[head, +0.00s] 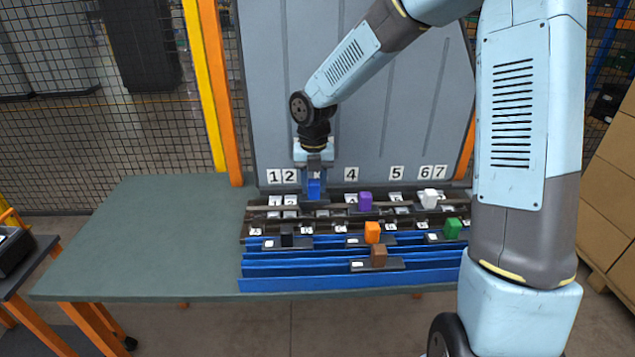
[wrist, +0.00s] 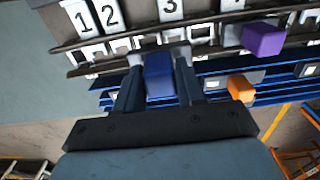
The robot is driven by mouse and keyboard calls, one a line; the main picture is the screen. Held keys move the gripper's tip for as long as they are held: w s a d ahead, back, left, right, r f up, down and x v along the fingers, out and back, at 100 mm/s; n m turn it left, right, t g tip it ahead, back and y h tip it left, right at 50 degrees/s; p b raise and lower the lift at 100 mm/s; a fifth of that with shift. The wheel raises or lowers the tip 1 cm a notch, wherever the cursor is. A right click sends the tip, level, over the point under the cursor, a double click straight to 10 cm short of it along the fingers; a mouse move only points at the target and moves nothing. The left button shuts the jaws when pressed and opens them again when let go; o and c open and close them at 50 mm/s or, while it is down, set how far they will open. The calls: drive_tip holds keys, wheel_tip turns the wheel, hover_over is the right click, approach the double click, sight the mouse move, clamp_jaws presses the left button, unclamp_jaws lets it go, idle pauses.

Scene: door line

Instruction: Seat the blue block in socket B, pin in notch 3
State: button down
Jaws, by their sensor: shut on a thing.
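The blue block (wrist: 158,78) is between the two fingers of my gripper (wrist: 158,92) in the wrist view. In the head view the blue block (head: 315,188) shows under my gripper (head: 315,178), at the back rail of the rack, between the 2 and 4 plates. The number 3 plate (wrist: 171,8) stands just behind the block in the wrist view; my gripper hides most of it in the head view. The notches (wrist: 176,38) lie along the rail beyond the block. The block's underside, its pin and any socket B lettering cannot be made out.
On the rack stand a purple block (head: 365,202), a white block (head: 429,199), an orange block (head: 372,232), a green block (head: 452,228), a brown block (head: 378,256) and a black block (head: 286,237). The green table (head: 140,235) is bare at left. A grey panel (head: 260,90) rises behind.

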sight(314, 196)
drive_tip(key=shift+a, duration=0.15)
drive_tip(key=shift+w+d+f, duration=0.1)
drive_tip(key=shift+d+f, duration=0.1)
drive_tip(key=shift+f, duration=2.15)
drive_tip(key=c, duration=0.6)
unclamp_jaws()
wheel_tip(314, 196, up, 14)
drive_tip(key=shift+f, duration=0.15)
